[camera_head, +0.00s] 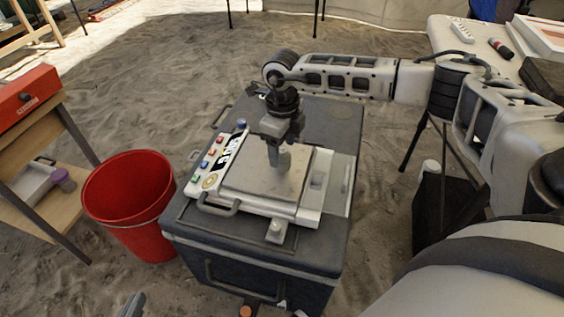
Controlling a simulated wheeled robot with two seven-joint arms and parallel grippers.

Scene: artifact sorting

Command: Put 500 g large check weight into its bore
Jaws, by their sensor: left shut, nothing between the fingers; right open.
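A grey metal piece that looks like the large check weight (284,161) stands on the pan of the balance (252,184). My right gripper (277,150) points straight down over the pan, right at the top of this piece. Its fingers are open, but they partly overlap the piece, so contact cannot be made out. A smaller metal piece (275,231) stands in front of the balance on the dark case (200,230). I cannot make out a bore. Only the tip of my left gripper (133,305) shows at the bottom edge, shut and empty, well away from the case.
A red bucket (130,205) stands on the sand left of the case. A wooden stand with a red box (28,97) is further left. A white table (450,38) with several items stands at the far right. My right arm spans the space right of the case.

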